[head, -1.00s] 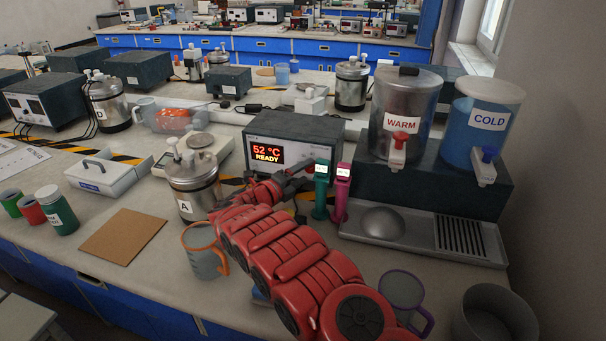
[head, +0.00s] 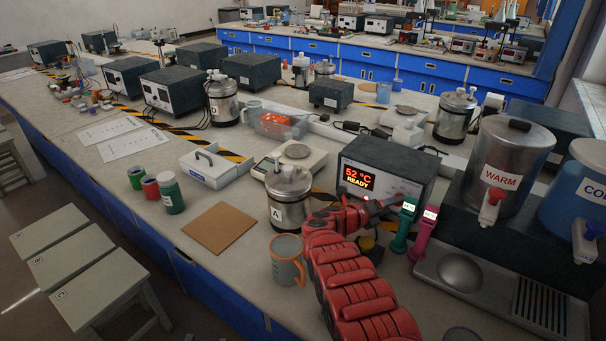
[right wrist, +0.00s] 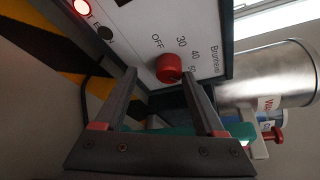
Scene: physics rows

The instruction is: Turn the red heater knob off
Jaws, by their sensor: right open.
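The heater (head: 411,164) is a dark grey box on the bench with a pale front and a lit display reading 52 °C READY. Its round red knob (right wrist: 169,68) shows in the right wrist view, beside a scale marked OFF, 30, 40 and further. I cannot tell which mark it points to. My right gripper (right wrist: 159,76) is open, its two fingertips on either side of the knob in the picture; I cannot tell whether they touch it. In the head view my right gripper (head: 372,208) is at the heater's lower front and hides the knob. My left gripper is out of view.
A green timer (head: 403,225) and a pink timer (head: 424,234) stand just right of my gripper. Steel vessel A (head: 289,197) and a grey mug (head: 286,262) stand on its left. The WARM dispenser (head: 505,160) is on the right. A red lamp (right wrist: 82,7) glows on the heater.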

